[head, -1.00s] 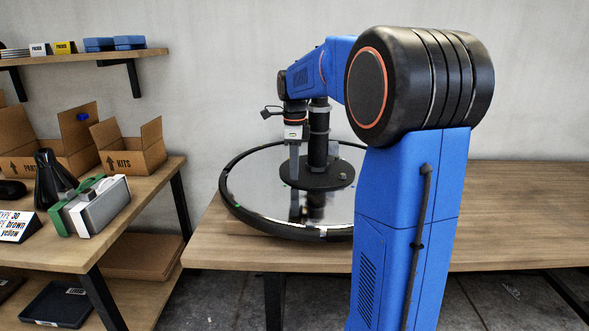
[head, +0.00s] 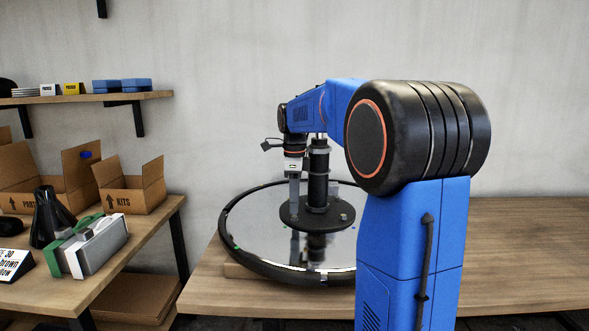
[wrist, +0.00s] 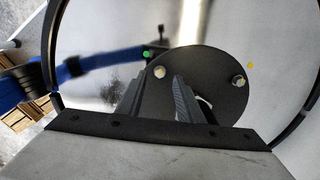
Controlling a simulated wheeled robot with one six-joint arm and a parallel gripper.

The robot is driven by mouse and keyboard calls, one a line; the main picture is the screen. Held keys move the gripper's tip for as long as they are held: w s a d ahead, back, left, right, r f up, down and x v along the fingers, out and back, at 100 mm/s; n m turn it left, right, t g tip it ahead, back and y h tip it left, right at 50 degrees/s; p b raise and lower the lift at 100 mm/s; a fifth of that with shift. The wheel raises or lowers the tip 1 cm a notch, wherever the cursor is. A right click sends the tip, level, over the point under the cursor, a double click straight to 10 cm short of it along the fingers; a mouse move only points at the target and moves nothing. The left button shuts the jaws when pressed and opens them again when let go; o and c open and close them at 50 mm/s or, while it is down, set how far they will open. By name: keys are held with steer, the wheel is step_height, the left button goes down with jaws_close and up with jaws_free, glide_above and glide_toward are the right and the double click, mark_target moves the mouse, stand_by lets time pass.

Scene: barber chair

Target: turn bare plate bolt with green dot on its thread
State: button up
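A dark round plate (head: 330,220) lies on a mirror-like disc, with a black column standing on it. In the wrist view the plate (wrist: 210,70) bears a pale bolt (wrist: 159,72) near a green dot (wrist: 146,53) and another bolt (wrist: 238,80) near a yellow dot (wrist: 250,66). Both dots show just beyond the plate's edge. My gripper (wrist: 163,80) is open, its fingers apart on either side of the line to the bolt near the green dot. Contact cannot be told. In the head view my gripper (head: 294,205) points down beside the column, at the plate's left part.
The black-rimmed mirror disc (head: 262,228) sits on a wooden table (head: 500,250), which is clear on the right. The black column (head: 318,178) stands close to my gripper. A side bench on the left holds cartons (head: 130,192) and a grey-green case (head: 95,245).

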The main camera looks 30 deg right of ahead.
mark_target(294, 217)
step_height(294, 217, up, 15)
steer(key=shift+f, duration=0.15)
steer(key=shift+a, duration=0.1)
stand_by(0.6)
steer(key=s+a+f+n+t, duration=0.1)
steer(key=s+a+f+n, duration=0.45)
steer(key=s, duration=0.25)
steer(key=s+a+f+n+t, duration=0.1)
steer(key=s+a+f+n, duration=0.3)
steer(key=s+a+n, duration=0.3)
steer(key=s+a+f+n+t, duration=0.1)
steer(key=s+a+f+n, duration=0.1)
steer(key=s+f+n, duration=0.4)
steer(key=s+a+f+n+t, duration=0.1)
steer(key=s+a+f+n, duration=0.1)
steer(key=s+f+n, duration=0.5)
step_height(294, 217, down, 4)
steer(key=s, duration=0.2)
steer(key=shift+s+t, duration=0.4)
steer(key=shift+r, duration=0.15)
